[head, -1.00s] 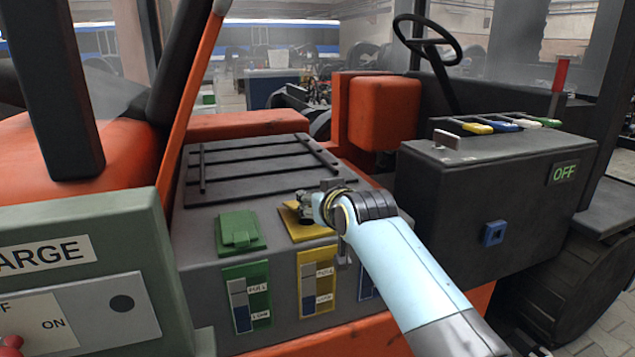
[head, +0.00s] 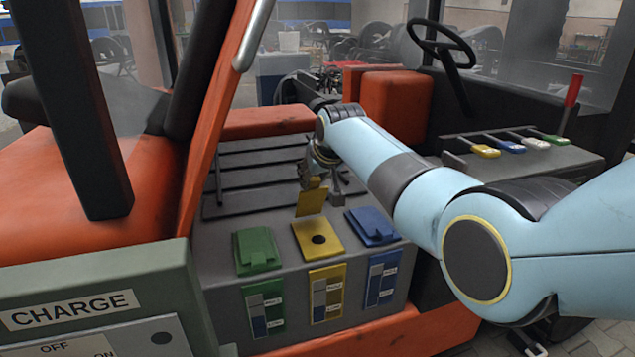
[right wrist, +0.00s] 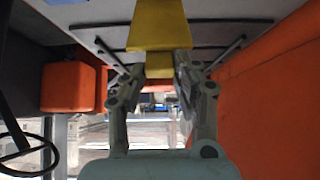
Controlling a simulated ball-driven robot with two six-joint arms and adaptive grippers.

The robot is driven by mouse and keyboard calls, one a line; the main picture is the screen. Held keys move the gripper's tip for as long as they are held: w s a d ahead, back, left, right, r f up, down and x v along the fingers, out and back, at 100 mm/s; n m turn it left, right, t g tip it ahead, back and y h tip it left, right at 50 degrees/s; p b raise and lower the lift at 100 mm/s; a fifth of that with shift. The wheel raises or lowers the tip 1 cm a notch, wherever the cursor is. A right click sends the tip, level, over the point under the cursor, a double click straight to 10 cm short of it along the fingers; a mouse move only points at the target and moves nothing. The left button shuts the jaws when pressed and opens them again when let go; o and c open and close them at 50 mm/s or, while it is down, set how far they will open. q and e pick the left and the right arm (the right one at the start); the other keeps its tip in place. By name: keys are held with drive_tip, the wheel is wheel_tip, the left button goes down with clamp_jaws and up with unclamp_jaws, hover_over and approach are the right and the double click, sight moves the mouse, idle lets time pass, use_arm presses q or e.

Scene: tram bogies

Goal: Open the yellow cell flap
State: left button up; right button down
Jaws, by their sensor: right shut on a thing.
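The yellow cell flap (head: 312,199) stands raised at the back of its yellow base (head: 329,243), and the round dark hole in the base is uncovered. My right gripper (head: 313,180) is shut on the upper part of the flap. In the right wrist view the yellow flap (right wrist: 157,28) shows at the top, with its narrow tab (right wrist: 159,66) between the fingers of my right gripper (right wrist: 160,72). The green flap (head: 257,250) at the left and the blue flap (head: 371,225) at the right lie closed. My left gripper is out of view.
Level gauges, such as the yellow one (head: 327,293), sit on the front face below the flaps. A dark rack (head: 262,168) lies behind them. A green-grey CHARGE box (head: 75,310) stands front left. An orange post (head: 215,120) rises at the left, and levers (head: 487,151) stand right.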

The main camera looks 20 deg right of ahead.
drive_tip(key=shift+w+r, duration=0.3)
drive_tip(key=shift+w, duration=0.15)
drive_tip(key=c, duration=1)
unclamp_jaws()
drive_tip(key=shift+w+f, duration=0.1)
drive_tip(key=v, duration=1.2)
